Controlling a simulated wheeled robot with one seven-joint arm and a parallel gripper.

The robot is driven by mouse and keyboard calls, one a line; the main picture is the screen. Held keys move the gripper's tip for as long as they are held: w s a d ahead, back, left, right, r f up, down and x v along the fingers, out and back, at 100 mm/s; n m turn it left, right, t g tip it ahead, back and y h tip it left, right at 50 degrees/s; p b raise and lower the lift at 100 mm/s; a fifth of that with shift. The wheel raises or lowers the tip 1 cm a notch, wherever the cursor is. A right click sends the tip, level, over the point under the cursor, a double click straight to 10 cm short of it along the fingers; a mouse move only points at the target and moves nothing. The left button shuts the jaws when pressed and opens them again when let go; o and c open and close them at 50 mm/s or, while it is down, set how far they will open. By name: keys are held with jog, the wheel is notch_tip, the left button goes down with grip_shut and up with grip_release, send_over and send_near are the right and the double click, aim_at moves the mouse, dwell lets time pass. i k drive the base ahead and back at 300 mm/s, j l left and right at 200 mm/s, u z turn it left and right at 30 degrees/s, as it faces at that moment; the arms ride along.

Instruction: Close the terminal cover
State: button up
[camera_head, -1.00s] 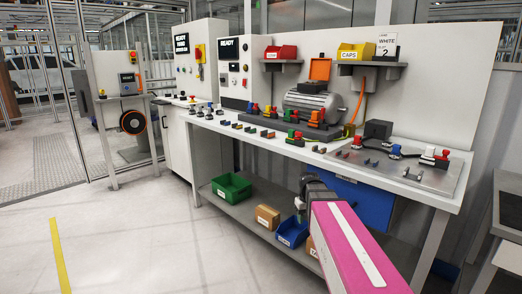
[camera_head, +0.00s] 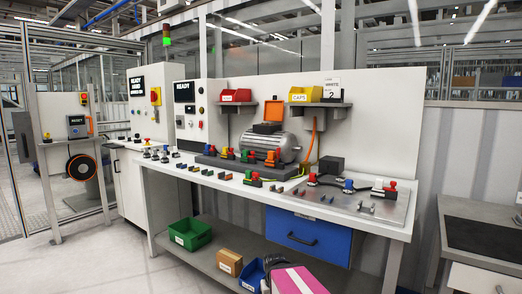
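The grey motor (camera_head: 271,143) sits on a dark base on the workbench. An orange terminal cover (camera_head: 274,111) stands raised, upright and open, on top of the motor. My pink arm link shows at the bottom edge, low in front of the bench and well away from the cover. The dark end of my arm, with my gripper (camera_head: 265,282), is at the bottom edge beside a blue bin. Its fingers are too small and partly cut off to make out.
The workbench (camera_head: 232,188) carries several coloured clamps and small parts. A red bin (camera_head: 236,95) and a yellow CAPS bin (camera_head: 305,94) stand on shelves beside and above the motor. A blue drawer (camera_head: 308,237) is shut.

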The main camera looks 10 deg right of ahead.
aim_at(273, 110)
jog(key=i+j+z, duration=0.3)
jog(key=i+j, duration=0.15)
jog(key=j, duration=0.2)
jog(key=i+j+z, duration=0.35)
jog(key=j, duration=0.35)
jog(key=i+j+z, duration=0.15)
jog(key=j, duration=0.25)
jog(key=i+j+z, duration=0.15)
jog(key=j, duration=0.25)
